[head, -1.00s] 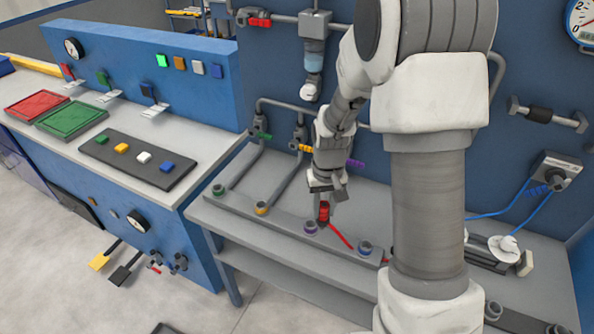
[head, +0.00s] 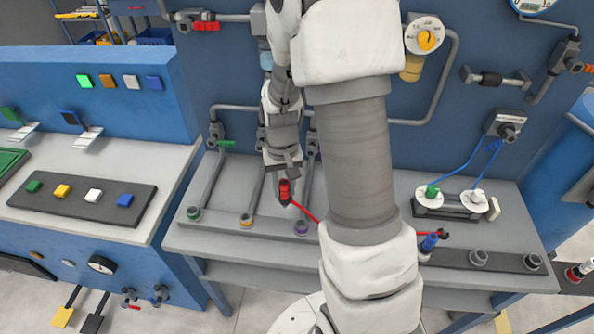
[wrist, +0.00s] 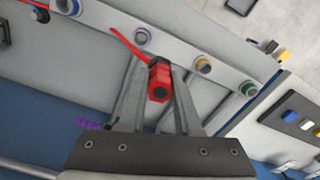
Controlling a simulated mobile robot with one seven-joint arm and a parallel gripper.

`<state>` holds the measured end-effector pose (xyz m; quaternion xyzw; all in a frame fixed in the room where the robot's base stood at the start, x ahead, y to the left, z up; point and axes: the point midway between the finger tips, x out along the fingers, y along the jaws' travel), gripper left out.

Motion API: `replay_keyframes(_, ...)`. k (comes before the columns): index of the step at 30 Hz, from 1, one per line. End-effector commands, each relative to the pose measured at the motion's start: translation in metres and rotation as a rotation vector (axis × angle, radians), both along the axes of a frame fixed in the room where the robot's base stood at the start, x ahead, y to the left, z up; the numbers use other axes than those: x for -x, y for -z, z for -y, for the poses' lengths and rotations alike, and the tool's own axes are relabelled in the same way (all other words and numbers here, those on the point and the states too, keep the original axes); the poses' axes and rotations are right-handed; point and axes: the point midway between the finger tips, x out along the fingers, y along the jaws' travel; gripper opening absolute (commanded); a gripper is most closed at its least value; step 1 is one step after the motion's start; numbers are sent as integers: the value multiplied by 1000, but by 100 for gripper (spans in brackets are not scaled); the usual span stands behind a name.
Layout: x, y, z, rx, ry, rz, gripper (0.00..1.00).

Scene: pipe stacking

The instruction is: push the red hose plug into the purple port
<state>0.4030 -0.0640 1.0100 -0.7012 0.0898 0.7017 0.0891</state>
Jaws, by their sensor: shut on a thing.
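My gripper (head: 283,181) is shut on the red hose plug (head: 285,192), above the workbench. In the wrist view the red plug (wrist: 160,80) sits between the two fingers, with its red hose trailing off to the upper left. The purple port (head: 301,227) is a grey fitting with a purple ring on the bench's port rail. In the head view the plug is up and a little left of this port, apart from it. In the wrist view the purple port (wrist: 142,37) is clear, beyond the plug and slightly left. My arm hides part of the rail in the head view.
A yellow port (head: 246,220) and a green port (head: 193,214) stand along the rail to the left. Pipes rise behind the rail to the blue wall. Two white round pieces (head: 428,198) with blue cables stand right of my arm. A button panel (head: 83,203) is on the left bench.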

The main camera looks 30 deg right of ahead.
Motion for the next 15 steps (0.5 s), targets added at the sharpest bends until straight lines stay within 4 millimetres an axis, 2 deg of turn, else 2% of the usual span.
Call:
replay_keyframes(1, 9, -17, 14, 0, 59, 0, 0)
replay_keyframes(6, 30, -29, 39, -1, 183, 0, 0)
replay_keyframes(10, 34, -25, 43, -1, 207, 0, 0)
replay_keyframes(15, 33, -11, 43, -1, 205, 0, 0)
